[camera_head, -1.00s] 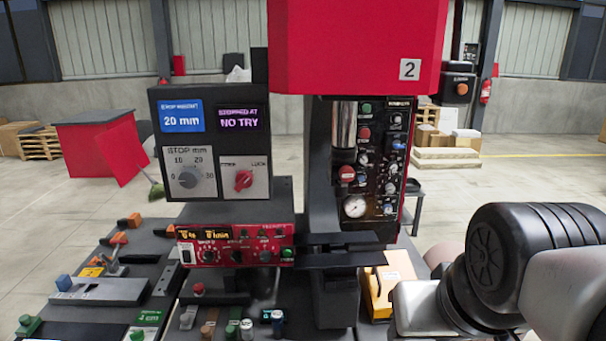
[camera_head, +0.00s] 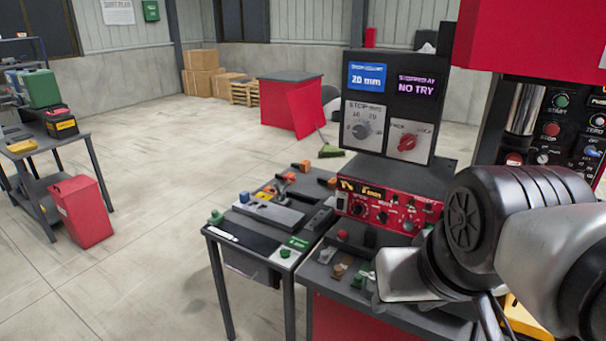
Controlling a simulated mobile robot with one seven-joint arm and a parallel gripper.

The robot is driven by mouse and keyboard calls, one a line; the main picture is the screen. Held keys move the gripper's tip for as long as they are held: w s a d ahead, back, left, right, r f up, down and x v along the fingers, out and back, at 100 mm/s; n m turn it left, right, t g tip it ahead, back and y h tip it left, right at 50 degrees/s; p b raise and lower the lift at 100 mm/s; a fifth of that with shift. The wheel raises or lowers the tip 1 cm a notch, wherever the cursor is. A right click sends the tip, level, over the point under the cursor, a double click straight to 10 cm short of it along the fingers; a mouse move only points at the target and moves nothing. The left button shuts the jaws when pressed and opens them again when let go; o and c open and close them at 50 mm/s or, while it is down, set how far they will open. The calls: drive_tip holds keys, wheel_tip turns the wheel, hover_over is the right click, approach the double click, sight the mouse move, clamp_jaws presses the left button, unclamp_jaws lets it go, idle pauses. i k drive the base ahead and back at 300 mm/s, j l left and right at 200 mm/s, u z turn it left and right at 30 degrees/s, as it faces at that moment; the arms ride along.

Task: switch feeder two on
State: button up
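The red-hooded machine, marked 2 in the earlier frame, is cut off at the right edge; its red hood (camera_head: 530,35) hangs over a black button panel (camera_head: 575,125) with green and red buttons. Left of it stands a black box (camera_head: 390,105) with a blue "20 mm" screen, a purple "NO TRY" screen, a grey dial and a red knob. I cannot tell the switch's position. My arm covers the right side; my gripper does not show.
A dark bench (camera_head: 262,246) at left of the machine table holds orange-handled fixtures and a blue knob. A side table (camera_head: 50,140) with a green box and a red bin (camera_head: 82,212) stand at far left. A red cabinet (camera_head: 290,95) stands behind.

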sight(340, 202)
drive_tip(key=i+j, duration=0.35)
drive_tip(key=i+j+u, duration=0.1)
drive_tip(key=i+j, duration=0.25)
drive_tip(key=j, duration=0.2)
